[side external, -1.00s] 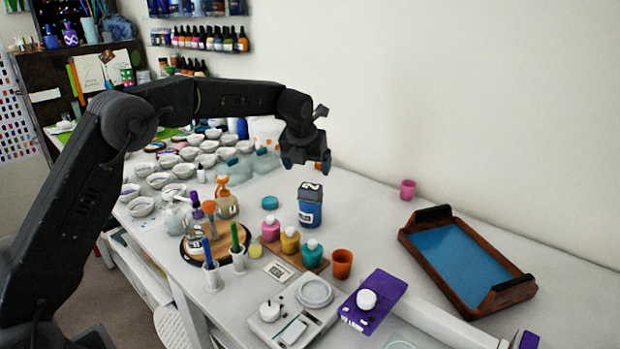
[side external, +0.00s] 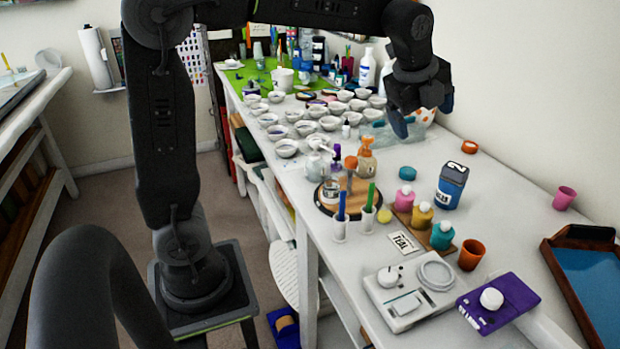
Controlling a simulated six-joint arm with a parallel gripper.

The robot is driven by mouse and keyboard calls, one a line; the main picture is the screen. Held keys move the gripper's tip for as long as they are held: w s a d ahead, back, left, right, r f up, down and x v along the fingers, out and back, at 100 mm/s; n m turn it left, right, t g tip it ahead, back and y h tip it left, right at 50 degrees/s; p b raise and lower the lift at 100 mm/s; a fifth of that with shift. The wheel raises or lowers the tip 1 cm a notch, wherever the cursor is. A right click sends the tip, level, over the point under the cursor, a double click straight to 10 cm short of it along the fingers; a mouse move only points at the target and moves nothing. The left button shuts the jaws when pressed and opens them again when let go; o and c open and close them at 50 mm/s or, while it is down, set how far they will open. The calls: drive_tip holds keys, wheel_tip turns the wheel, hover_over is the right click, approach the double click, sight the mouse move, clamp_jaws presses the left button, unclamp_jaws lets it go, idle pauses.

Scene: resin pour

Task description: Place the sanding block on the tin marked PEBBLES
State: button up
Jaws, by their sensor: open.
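My gripper (side external: 422,114) hangs at the upper right, its bluish fingers apart with nothing seen between them. It is above the back part of the white bench, near the pale blue mat and the rows of small bowls. I cannot pick out a sanding block for certain. I cannot read PEBBLES on any tin. A blue container with a dark top (side external: 452,185), marked 2 on its top, stands to the right of and below my gripper in the picture. My gripper is apart from it.
Small bottles with round caps (side external: 421,215) stand near an orange cup (side external: 471,254). A round wooden board (side external: 335,204) holds bottles. A scale (side external: 407,299), a purple device (side external: 498,302) and a wooden tray (side external: 556,278) are nearer. Many white bowls (side external: 287,147) fill the back left.

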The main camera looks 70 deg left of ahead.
drive_tip(key=s+d+f+n, duration=0.1)
drive_tip(key=s+f+n, duration=0.2)
drive_tip(key=s+n, duration=0.6)
drive_tip(key=s+d+f+n+h, duration=0.1)
drive_tip(key=s+d+f+n, duration=0.1)
drive_tip(key=s+n, duration=0.7)
drive_tip(key=s+f, duration=0.1)
drive_tip(key=s, duration=0.4)
drive_tip(key=shift+f+n+t, duration=0.15)
drive_tip(key=shift+n+t, duration=0.15)
drive_tip(key=shift+t, duration=0.1)
